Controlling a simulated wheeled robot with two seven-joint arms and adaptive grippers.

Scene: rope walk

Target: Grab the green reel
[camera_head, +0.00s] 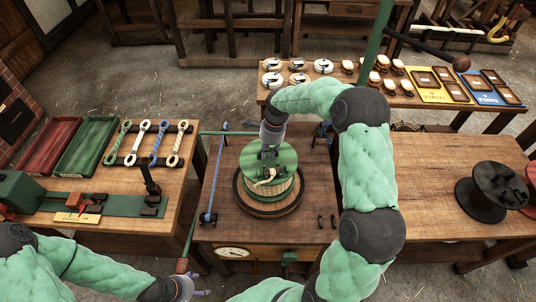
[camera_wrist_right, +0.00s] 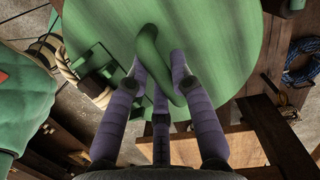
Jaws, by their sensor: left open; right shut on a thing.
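The green reel (camera_head: 283,158) has a round green top flange, with pale rope wound below it and a rope end on top. It is over a dark round wooden turntable (camera_head: 243,196) on the middle table; whether it touches the turntable is hard to tell. My right gripper (camera_head: 268,153) is above the flange. In the right wrist view, the purple fingers of my right gripper (camera_wrist_right: 160,72) are shut on a green handle on the reel's flange (camera_wrist_right: 215,45). My left gripper (camera_head: 191,290) is open and empty at the bottom edge, away from the reel.
The left bench holds several rope hanks (camera_head: 136,142), a red tray (camera_head: 50,146) and a green tray (camera_head: 85,147). A blue rod (camera_head: 213,180) stands left of the reel. A black reel (camera_head: 492,187) lies on the right table (camera_head: 425,185), whose near left part is clear.

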